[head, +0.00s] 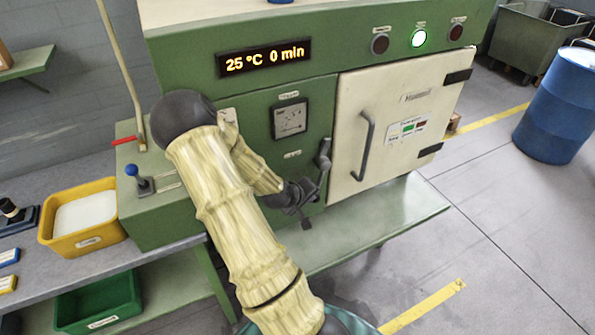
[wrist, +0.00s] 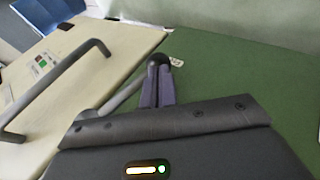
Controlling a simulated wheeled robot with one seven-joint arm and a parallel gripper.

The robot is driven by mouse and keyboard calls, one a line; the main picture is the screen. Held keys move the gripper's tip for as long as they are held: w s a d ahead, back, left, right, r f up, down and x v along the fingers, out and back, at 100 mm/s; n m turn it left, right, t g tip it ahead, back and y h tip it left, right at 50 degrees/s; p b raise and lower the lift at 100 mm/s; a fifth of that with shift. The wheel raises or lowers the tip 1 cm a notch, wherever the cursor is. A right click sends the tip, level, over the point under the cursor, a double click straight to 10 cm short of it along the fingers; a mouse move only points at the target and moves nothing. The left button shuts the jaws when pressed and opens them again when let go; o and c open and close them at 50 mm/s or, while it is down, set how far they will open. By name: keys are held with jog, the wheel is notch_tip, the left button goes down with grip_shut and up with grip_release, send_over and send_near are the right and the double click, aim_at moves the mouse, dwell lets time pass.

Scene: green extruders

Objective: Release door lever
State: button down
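The door lever (head: 323,158) is a grey handle with a dark knob, on the green front just left of the cream door (head: 385,130). The door appears shut. In the wrist view the lever's dark round knob (wrist: 159,61) shows at the tips of my gripper, and its grey rod runs down to the left, partly hidden behind the fingers. My gripper (head: 310,188) is at the lower part of the lever. In the wrist view the two fingers of my gripper (wrist: 160,72) are close together; whether they clamp the lever is unclear.
A grey door handle (head: 366,146) stands out right of the lever. A green shelf (head: 385,222) juts out below the door. A yellow bin (head: 82,214) and a blue-knobbed lever (head: 137,178) are at left. A blue barrel (head: 556,105) stands at right; floor between is clear.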

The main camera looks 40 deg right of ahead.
jog(key=shift+s, duration=0.15)
jog(key=w+a+p+v, duration=0.1)
jog(key=p+v, duration=0.2)
jog(key=v, duration=1.1)
jog(key=shift+s+f+p, duration=0.2)
jog(key=shift+f+p, duration=0.15)
jog(key=shift+f, duration=0.05)
jog(key=shift+s+d, duration=0.15)
